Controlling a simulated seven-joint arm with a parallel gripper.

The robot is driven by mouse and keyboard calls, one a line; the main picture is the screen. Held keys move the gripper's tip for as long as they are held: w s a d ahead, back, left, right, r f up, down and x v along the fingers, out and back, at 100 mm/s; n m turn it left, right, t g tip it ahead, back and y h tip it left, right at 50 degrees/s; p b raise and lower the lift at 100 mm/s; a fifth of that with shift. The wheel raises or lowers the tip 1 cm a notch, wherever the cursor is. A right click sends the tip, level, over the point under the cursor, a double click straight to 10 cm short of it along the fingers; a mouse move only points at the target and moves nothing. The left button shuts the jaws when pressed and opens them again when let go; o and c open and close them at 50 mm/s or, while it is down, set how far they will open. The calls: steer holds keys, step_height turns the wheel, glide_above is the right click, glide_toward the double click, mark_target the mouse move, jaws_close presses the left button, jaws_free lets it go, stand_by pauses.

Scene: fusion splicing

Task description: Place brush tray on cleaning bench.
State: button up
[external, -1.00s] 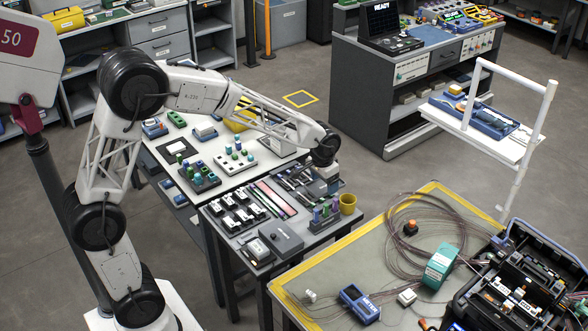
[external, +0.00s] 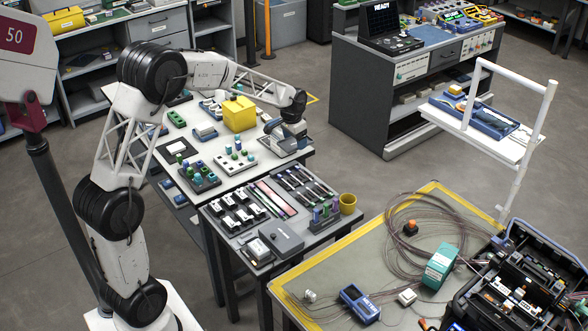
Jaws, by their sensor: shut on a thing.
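My gripper (external: 291,131) points down at the right end of the white-topped bench (external: 222,181). It is shut on a grey tray-like piece, which I take to be the brush tray (external: 281,151). The gripper covers part of it, and its contents are too small to make out. It is low over the bench top; I cannot tell whether it touches. The frames do not show which bench is the cleaning bench.
A yellow box (external: 239,114), a white block tray (external: 235,160) and a dark tray of bottles (external: 198,178) crowd the white top.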

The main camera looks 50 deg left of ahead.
steer(key=s+a, duration=0.2)
steer(key=a, duration=2)
glide_above(220, 148)
step_height(220, 148, down, 11)
steer(key=shift+s+f, duration=0.2)
steer(key=shift+f, duration=0.45)
steer(key=shift+f, duration=3.1)
steer(key=shift+f, duration=0.1)
steer(key=shift+f, duration=1.8)
steer(key=shift+f, duration=0.1)
